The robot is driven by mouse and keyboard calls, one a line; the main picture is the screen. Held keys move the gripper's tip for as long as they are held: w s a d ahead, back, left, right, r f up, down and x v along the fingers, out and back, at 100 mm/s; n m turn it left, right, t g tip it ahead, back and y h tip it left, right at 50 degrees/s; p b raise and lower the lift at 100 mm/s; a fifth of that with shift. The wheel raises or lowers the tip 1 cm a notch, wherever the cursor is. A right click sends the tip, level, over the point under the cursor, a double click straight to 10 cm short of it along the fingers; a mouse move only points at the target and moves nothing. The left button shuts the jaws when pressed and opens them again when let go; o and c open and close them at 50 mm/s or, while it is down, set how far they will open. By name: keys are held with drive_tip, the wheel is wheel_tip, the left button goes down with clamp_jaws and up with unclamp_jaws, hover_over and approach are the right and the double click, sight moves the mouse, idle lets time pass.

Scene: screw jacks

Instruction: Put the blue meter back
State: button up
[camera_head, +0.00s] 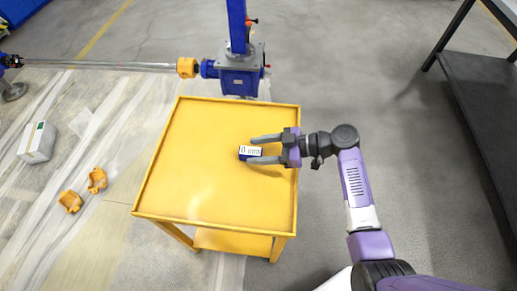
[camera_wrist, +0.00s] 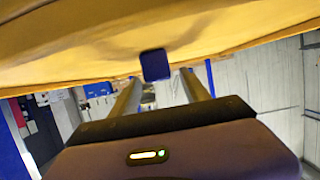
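The blue meter (camera_head: 250,154), a small block with a white display face bearing dark characters, is at the right part of the yellow cart's top (camera_head: 190,180). My gripper (camera_head: 252,150) reaches in from the right, low over the cart, with its two fingers spread. The meter shows between the fingertips in the head view. In the wrist view the meter (camera_wrist: 155,65) is a plain dark blue block between the tips of my gripper (camera_wrist: 160,75), with a gap on each side. I cannot tell exactly how high the fingers are above the cart top.
A blue screw jack (camera_head: 239,75) with a blue column stands behind the cart; a shaft with a yellow coupling (camera_head: 187,67) runs left from it. Yellow parts (camera_head: 83,190) and a white box (camera_head: 38,142) lie on the floor at left. A dark bench (camera_head: 485,90) stands at right.

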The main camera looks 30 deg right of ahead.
drive_tip(key=shift+d+r, duration=0.1)
drive_tip(key=shift+r, duration=0.05)
drive_tip(key=v, duration=1.1)
drive_tip(key=shift+s+d+r, duration=0.15)
drive_tip(key=shift+s+d, duration=0.1)
drive_tip(key=shift+s, duration=0.1)
